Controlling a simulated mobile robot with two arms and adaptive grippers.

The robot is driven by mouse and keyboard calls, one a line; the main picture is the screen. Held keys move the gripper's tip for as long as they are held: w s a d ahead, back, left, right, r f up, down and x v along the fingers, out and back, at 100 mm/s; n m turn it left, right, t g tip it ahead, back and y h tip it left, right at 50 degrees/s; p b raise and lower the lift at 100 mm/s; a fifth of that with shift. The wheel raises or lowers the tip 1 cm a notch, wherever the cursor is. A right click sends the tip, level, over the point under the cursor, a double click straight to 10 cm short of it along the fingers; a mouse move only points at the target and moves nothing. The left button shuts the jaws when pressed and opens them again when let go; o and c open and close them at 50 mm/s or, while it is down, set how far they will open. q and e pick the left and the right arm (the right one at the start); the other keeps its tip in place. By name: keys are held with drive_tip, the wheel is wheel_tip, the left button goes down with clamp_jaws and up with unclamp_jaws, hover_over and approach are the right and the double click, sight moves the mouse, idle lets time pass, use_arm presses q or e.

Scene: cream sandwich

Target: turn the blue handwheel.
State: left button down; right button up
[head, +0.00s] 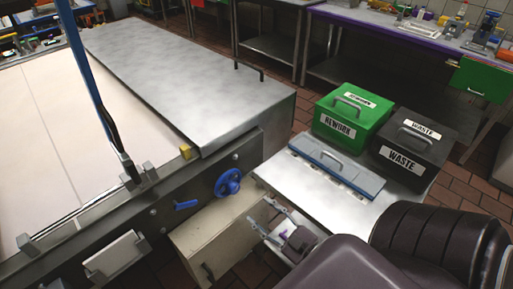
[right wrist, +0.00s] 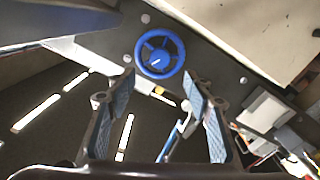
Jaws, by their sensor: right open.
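The blue handwheel (head: 228,182) sits on the dark side rail of the conveyor machine in the head view. In the right wrist view the handwheel (right wrist: 160,53) shows face-on, with spokes and a round rim, just past the fingertips. My right gripper (head: 259,212) is in the head view, to the right of and below the handwheel, with its fingers pointing toward it. In the right wrist view the right gripper (right wrist: 159,80) is open and empty, its two fingers apart with the wheel beyond the gap. The wheel and the fingers look apart. My left gripper is not in view.
A blue lever (head: 186,204) is left of the wheel. A beige cabinet (head: 210,235) stands below. A metal cover (head: 170,65) lies behind the rail.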

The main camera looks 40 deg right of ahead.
sight(236, 190)
drive_tip(key=w+n+b, duration=0.2)
drive_tip(key=w+n, duration=0.1)
drive_tip(key=n, duration=0.4)
drive_tip(key=w+n+b, duration=0.3)
drive_tip(key=w+n, duration=0.1)
drive_tip(key=n, duration=0.4)
drive_tip(key=w+n+b, duration=0.3)
drive_tip(key=w+n, duration=0.1)
drive_tip(key=n, duration=0.3)
drive_tip(key=shift+a+r, duration=0.1)
drive_tip(key=shift+a, duration=0.3)
drive_tip(key=shift+s, duration=0.1)
drive_tip(key=shift+c, duration=0.6)
drive_tip(key=c, duration=1)
